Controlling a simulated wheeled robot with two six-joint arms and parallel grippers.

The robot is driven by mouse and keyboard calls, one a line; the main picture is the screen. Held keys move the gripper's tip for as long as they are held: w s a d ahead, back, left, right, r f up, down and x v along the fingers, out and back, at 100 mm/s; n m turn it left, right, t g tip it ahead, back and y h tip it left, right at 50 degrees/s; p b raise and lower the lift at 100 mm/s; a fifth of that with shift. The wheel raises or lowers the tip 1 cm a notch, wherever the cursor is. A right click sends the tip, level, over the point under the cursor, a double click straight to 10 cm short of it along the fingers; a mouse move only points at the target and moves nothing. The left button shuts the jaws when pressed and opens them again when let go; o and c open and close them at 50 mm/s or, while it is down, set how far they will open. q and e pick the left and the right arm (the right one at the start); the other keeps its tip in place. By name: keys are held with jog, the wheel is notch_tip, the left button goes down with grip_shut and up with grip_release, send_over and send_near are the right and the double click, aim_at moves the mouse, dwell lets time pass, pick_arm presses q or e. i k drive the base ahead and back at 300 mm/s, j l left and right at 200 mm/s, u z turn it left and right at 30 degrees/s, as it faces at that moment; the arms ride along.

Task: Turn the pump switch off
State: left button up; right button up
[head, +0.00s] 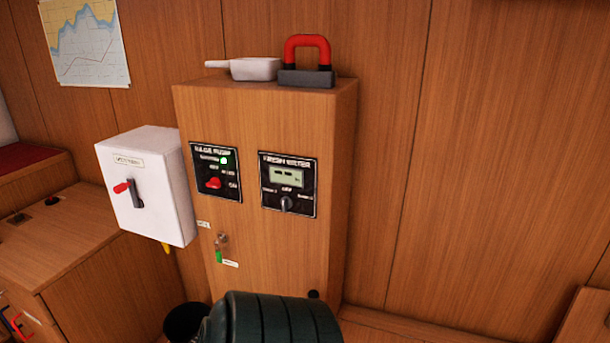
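The pump panel (217,191) is a black plate on the upper left of the wooden cabinet's front, with its heading partly legible as a pump label. Its red switch knob (213,183) sits low on the plate. A green light (224,160) glows at the plate's upper right. Small position labels surround the knob, but I cannot tell which one it points to. Neither of my grippers shows in the head view, and nothing touches the knob.
Right of it is a water panel (288,205) with a display and black knob. A white switch box (150,200) with a red-tipped handle juts out at left. A key (222,240) hangs below.

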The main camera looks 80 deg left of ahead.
aim_at(215, 182)
jog(key=u, duration=3.05)
